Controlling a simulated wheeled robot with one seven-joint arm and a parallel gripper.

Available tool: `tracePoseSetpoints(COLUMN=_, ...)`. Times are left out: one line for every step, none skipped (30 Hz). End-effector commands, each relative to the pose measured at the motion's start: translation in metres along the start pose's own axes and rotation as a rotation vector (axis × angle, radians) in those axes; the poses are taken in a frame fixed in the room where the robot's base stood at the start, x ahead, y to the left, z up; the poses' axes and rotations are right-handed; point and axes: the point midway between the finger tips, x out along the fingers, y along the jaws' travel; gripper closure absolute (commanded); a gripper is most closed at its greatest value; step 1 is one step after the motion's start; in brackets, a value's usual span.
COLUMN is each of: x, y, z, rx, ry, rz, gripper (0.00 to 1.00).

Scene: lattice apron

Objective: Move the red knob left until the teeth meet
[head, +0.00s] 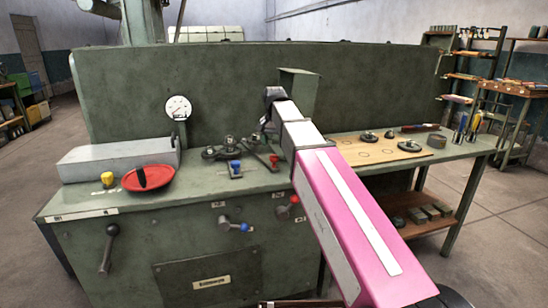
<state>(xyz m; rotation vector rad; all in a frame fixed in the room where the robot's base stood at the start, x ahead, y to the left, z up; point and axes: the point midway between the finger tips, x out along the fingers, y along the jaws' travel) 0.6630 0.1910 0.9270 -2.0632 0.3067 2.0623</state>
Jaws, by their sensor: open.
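A small red knob (274,160) stands on the green bench top, at the right end of a dark linkage. Dark toothed-looking wheels (210,153) sit to its left; whether any teeth touch is too small to tell. My gripper (265,127) is above and just behind the red knob, at the end of my pink and white arm. It is small and dark in this view, open, and apart from the knob as far as I can see. My arm hides the bench just right of the knob.
A blue knob (235,166) stands left of the red one. A red-handled lever (292,201) and a blue-handled lever (241,227) are on the front panel. A red dish (160,180), yellow knob (107,179) and gauge (178,107) are left. A tall green panel (230,75) rises behind.

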Motion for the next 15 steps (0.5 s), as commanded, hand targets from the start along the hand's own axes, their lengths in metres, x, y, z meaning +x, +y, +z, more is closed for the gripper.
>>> tracePoseSetpoints(x=0.01, y=0.001, z=0.001, rx=0.0, ry=-0.002, rz=0.001, gripper=0.36)
tracePoseSetpoints(x=0.015, y=0.001, z=0.001, rx=0.0, ry=-0.002, rz=0.001, gripper=0.36)
tracePoseSetpoints(x=0.021, y=0.001, z=0.001, rx=0.0, ry=-0.001, rz=0.001, gripper=0.36)
tracePoseSetpoints(x=0.026, y=0.001, z=0.001, rx=0.0, ry=-0.001, rz=0.001, gripper=0.36)
tracePoseSetpoints(x=0.03, y=0.001, z=0.001, rx=0.0, ry=-0.002, rz=0.001, gripper=0.36)
tracePoseSetpoints(x=0.036, y=0.001, z=0.001, rx=0.0, ry=-0.002, rz=0.001, gripper=0.36)
tracePoseSetpoints(x=0.039, y=0.001, z=0.001, rx=0.0, ry=-0.001, rz=0.001, gripper=0.36)
tracePoseSetpoints(x=0.043, y=0.001, z=0.001, rx=0.0, ry=-0.001, rz=0.001, gripper=0.36)
tracePoseSetpoints(x=0.047, y=0.001, z=0.001, rx=0.0, ry=-0.001, rz=0.0, gripper=0.36)
tracePoseSetpoints(x=0.05, y=0.0, z=0.001, rx=0.0, ry=-0.001, rz=0.001, gripper=0.36)
tracePoseSetpoints(x=0.053, y=0.0, z=0.001, rx=0.0, ry=-0.001, rz=0.001, gripper=0.36)
tracePoseSetpoints(x=0.056, y=0.0, z=0.0, rx=0.0, ry=-0.001, rz=0.001, gripper=0.36)
tracePoseSetpoints(x=0.057, y=0.0, z=0.0, rx=0.0, ry=-0.001, rz=0.0, gripper=0.36)
tracePoseSetpoints(x=0.059, y=0.0, z=0.0, rx=0.0, ry=0.0, rz=0.0, gripper=0.36)
tracePoseSetpoints(x=0.06, y=0.0, z=0.0, rx=0.0, ry=0.0, rz=0.0, gripper=0.36)
